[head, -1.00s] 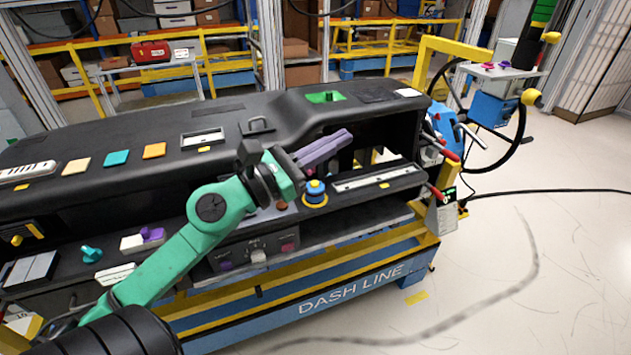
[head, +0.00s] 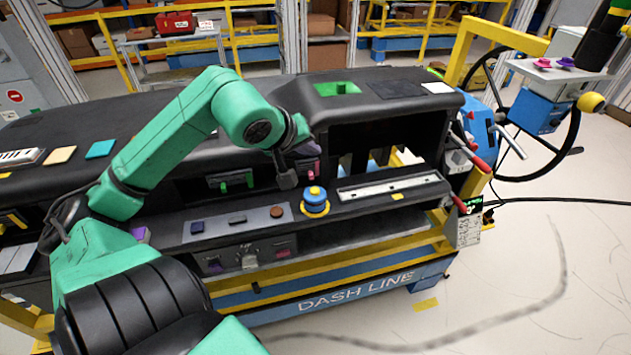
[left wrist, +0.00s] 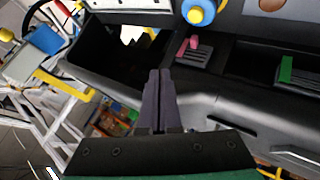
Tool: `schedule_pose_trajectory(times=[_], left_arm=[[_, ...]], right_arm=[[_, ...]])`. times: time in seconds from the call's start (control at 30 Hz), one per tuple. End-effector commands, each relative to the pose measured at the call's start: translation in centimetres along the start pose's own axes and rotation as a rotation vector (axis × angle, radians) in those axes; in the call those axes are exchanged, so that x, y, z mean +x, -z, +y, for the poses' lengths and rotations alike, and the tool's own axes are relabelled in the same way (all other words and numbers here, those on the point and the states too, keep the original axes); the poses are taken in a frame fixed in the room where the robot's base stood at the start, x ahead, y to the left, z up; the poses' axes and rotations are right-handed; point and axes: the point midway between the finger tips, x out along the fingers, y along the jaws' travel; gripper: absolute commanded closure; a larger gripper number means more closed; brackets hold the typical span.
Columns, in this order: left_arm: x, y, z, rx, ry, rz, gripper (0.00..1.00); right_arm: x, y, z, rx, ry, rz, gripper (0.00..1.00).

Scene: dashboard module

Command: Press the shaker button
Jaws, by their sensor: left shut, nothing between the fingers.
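I cannot tell for certain which control is the shaker button. The brown button shows partly at the left wrist view's top edge (left wrist: 270,4). My left gripper (left wrist: 158,100), with purple fingers, is shut and empty. It is above and behind the knob, apart from it. My right gripper is out of view.
The black console top overhangs the shelf. A pink lever (left wrist: 187,45) and green lever (left wrist: 286,68) sit near my fingers. A white strip (head: 388,187) lies right of the knob.

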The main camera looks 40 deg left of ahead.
Motion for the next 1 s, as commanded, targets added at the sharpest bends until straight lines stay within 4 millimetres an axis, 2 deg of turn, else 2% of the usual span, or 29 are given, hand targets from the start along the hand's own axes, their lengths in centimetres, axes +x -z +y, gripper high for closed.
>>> schedule_pose_trajectory(times=[0.17,0.33,0.53,0.7,1.0], left_arm=[[0.8,-0.6,-0.5,-0.001,0.001,-0.003,1.00],[2.3,-1.8,-1.7,-0.002,-0.001,-0.005,1.00],[4.5,-3.4,-3.2,-0.002,-0.001,-0.006,1.00],[6.0,-4.5,-4.3,-0.002,-0.002,-0.003,1.00],[6.1,-4.6,-4.4,-0.002,-0.001,-0.003,1.00]], right_arm=[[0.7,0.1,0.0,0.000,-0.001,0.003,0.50],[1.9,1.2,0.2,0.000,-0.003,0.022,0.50],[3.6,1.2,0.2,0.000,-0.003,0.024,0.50],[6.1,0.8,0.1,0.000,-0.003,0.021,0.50],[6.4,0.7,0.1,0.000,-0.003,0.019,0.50]])
